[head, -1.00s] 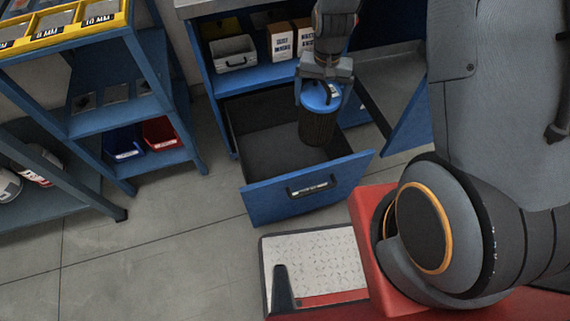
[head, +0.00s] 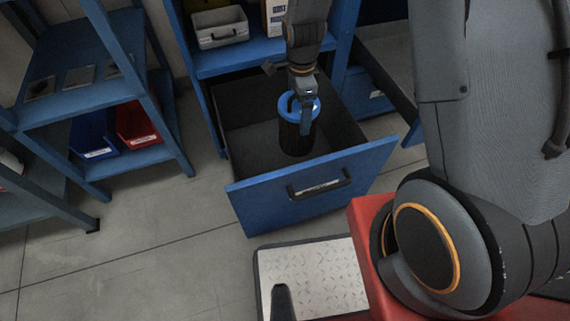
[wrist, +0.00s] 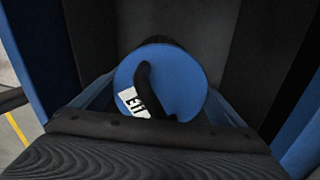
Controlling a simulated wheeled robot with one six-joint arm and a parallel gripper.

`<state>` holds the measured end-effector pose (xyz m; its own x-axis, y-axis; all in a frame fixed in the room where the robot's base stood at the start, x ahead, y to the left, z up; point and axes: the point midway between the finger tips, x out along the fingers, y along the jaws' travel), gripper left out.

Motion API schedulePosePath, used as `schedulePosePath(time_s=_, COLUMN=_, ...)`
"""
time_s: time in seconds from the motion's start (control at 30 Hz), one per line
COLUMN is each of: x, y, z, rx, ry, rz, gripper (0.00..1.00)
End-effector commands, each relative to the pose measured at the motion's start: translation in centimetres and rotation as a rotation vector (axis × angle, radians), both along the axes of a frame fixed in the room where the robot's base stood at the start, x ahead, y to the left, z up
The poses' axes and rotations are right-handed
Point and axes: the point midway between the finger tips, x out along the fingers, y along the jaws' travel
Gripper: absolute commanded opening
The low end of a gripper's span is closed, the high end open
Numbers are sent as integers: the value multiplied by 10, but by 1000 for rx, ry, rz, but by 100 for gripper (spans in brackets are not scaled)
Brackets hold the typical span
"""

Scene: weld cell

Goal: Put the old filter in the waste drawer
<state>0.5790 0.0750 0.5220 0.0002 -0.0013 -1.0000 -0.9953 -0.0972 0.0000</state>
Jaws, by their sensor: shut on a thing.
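The filter (head: 297,141) is a dark cylinder with a round blue cap. My gripper (head: 304,112) is shut on it from above and holds it upright inside the open waste drawer (head: 245,207). The drawer has a blue front with a black handle and a dark interior. I cannot tell whether the filter's base touches the drawer floor. In the wrist view the blue cap of the filter (wrist: 188,78) shows a black handle strip and a white label, with a finger at either side. The filter's body is mostly hidden there.
A second drawer or open compartment (head: 375,100) is to the right. A blue rack at left holds a blue bin (head: 92,135) and a red bin (head: 135,122). A light tread plate (head: 315,270) lies in front.

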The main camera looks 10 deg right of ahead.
Motion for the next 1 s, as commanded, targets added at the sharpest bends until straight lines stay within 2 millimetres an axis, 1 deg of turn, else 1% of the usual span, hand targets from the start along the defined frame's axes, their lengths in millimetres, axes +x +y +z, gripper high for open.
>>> schedulePosePath(time_s=0.03, x=5, y=4, z=-17, rx=0, ry=-2, rz=-51, gripper=30)
schedulePosePath(time_s=0.2, x=13, y=13, z=-46, rx=0, ry=-2, rz=-238, gripper=30)
schedulePosePath(time_s=0.33, x=17, y=19, z=-63, rx=0, ry=-2, rz=-355, gripper=30)
schedulePosePath(time_s=0.5, x=20, y=23, z=-76, rx=0, ry=-3, rz=-453, gripper=30)
schedulePosePath(time_s=0.67, x=21, y=25, z=-83, rx=0, ry=-3, rz=-488, gripper=30)
schedulePosePath(time_s=0.77, x=21, y=25, z=-94, rx=0, ry=-3, rz=-490, gripper=30)
schedulePosePath(time_s=1.0, x=21, y=25, z=-133, rx=0, ry=-1, rz=-489, gripper=30)
